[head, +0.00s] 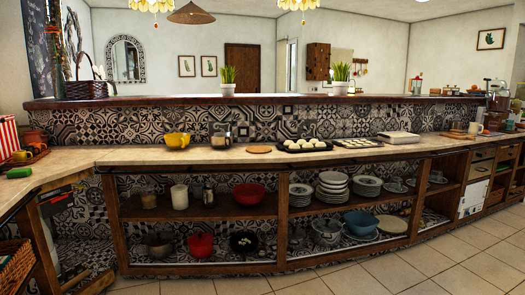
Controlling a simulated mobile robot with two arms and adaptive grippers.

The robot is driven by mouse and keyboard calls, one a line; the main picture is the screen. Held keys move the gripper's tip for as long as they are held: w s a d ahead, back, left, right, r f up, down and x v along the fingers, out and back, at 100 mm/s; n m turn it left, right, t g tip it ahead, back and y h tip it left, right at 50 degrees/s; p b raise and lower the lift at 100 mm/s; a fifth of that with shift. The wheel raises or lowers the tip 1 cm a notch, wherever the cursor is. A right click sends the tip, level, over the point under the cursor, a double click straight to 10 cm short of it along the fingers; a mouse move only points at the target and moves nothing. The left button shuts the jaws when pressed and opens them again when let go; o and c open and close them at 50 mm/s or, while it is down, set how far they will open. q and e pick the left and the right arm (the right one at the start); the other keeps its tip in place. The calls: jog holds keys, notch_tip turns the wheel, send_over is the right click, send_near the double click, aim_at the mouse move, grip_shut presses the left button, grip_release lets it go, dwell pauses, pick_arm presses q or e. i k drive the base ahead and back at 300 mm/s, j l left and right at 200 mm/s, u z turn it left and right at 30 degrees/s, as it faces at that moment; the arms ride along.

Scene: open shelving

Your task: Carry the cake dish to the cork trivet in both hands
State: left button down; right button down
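A flat round tan disc, which looks like the cork trivet (259,150), lies on the long counter near the middle. I cannot tell for sure which item is the cake dish. A pale rectangular dish (399,138) sits on the counter right of centre and may be it. Between them are a dark tray (304,150) of round pale pieces and another dark tray (357,143). Neither of my grippers is in view.
A yellow pot (177,140) and a metal jar (220,141) stand on the counter (120,156) left of the trivet. Open shelves below hold red bowls, a stack of white plates (332,186) and a blue bowl (361,221). Tiled floor (450,265) is free at front right.

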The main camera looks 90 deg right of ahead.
aim_at(258, 149)
jog(key=z, duration=0.85)
jog(key=l+z, duration=0.1)
jog(key=z, duration=1.15)
jog(key=i+z, duration=0.1)
jog(key=z, duration=0.3)
jog(key=i+l, duration=0.2)
jog(key=i, duration=0.35)
jog(key=i+l, duration=0.25)
jog(key=i, duration=0.35)
jog(key=i+l, duration=0.2)
jog(key=i, duration=0.35)
jog(key=i+l+z, duration=0.1)
jog(key=i+l, duration=0.15)
jog(key=i, duration=0.3)
